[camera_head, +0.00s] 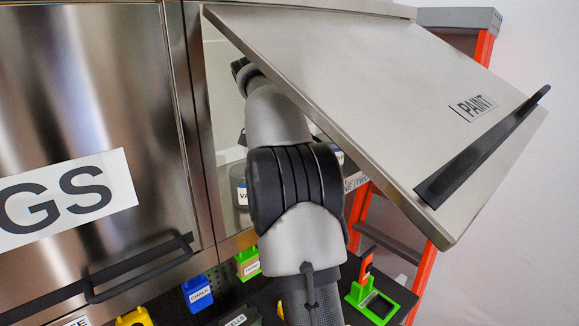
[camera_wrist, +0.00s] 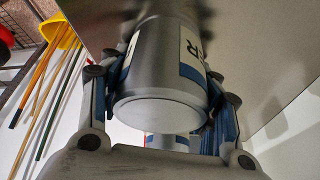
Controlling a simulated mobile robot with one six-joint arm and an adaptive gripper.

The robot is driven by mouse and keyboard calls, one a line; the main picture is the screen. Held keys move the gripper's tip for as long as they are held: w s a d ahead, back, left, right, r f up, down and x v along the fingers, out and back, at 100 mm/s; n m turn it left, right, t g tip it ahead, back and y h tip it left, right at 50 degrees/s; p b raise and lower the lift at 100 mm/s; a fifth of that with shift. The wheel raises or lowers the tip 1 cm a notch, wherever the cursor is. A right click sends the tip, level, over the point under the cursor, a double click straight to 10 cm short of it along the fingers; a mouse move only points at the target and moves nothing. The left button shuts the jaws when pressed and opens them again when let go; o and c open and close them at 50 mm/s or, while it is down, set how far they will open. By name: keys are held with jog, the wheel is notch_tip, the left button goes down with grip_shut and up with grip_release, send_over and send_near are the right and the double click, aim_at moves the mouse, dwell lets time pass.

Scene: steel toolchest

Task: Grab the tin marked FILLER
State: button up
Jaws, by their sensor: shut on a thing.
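A grey metal tin (camera_wrist: 160,85) sits between the two fingers of my gripper (camera_wrist: 163,92) in the wrist view, its round end facing the camera. The fingers press on both sides, and my gripper is shut on it. Its white and blue label is mostly turned away or covered; only a letter like R shows at the right, so I cannot read the whole word. In the head view my arm reaches into the open cabinet under the raised door marked PAINT (camera_head: 430,100). My gripper and the held tin are hidden there.
Another tin (camera_head: 240,185) with a label starting "VA" stands in the cabinet left of my arm. A second tin (camera_wrist: 168,142) shows beyond the held one. The raised door slants close over my arm. Blue, green and yellow bins (camera_head: 197,293) sit below. An orange ladder (camera_head: 425,285) stands right.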

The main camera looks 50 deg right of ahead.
jog(key=c, duration=0.6)
